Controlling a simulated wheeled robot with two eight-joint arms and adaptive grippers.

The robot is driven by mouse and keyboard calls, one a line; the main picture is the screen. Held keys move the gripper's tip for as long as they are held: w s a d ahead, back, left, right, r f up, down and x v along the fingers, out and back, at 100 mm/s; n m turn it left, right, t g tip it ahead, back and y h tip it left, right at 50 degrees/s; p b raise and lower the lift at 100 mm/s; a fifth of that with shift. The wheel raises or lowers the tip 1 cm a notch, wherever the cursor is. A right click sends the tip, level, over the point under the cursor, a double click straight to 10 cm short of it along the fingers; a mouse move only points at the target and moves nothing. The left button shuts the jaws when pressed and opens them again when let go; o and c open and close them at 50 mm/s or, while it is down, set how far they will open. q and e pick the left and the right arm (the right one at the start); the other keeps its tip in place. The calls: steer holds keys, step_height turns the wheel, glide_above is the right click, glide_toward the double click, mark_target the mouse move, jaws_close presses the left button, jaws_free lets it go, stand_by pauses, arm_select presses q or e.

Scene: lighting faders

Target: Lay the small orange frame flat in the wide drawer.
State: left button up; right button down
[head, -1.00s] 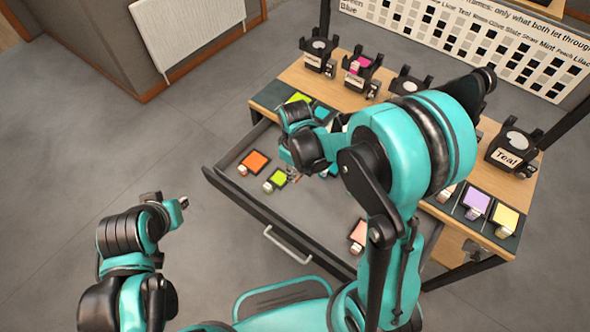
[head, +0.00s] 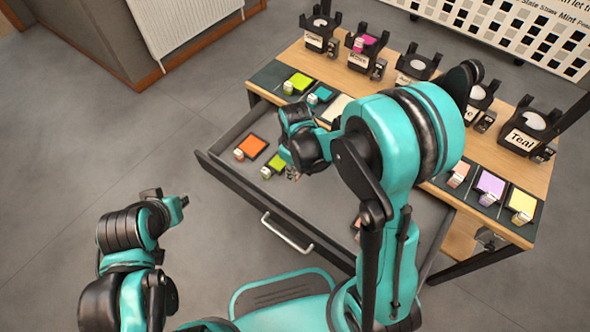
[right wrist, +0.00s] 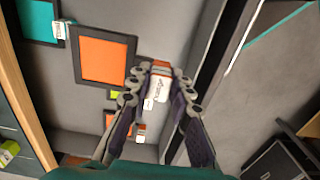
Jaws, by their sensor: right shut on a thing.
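The small orange frame (right wrist: 105,58) has a dark border and shows large in the right wrist view, over the grey drawer floor. Its white labelled tab (right wrist: 160,88) sits between the fingers of my right gripper (right wrist: 160,78), which is shut on it. The frame looks about level with the floor; I cannot tell whether it touches. In the head view my right gripper (head: 292,173) is inside the open wide drawer (head: 330,235), and my arm hides the held frame. My left gripper (head: 180,201) is left of the drawer, away from it; its jaws are unclear.
Another orange frame (head: 250,147) and a yellow-green frame (head: 275,165) lie in the drawer's left part. A teal frame (right wrist: 40,18) lies near its back edge. Black holders (head: 522,132) and more frames (head: 489,186) stand on the wooden table. The drawer's front middle is clear.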

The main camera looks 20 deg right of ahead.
step_height(320, 180, down, 4)
steer(key=b, duration=0.2)
steer(key=shift+b, duration=0.4)
steer(key=shift+f, duration=3.35)
steer(key=shift+s+d, duration=0.15)
steer(key=shift+f, duration=1.3)
steer(key=c, duration=1.3)
jaws_free()
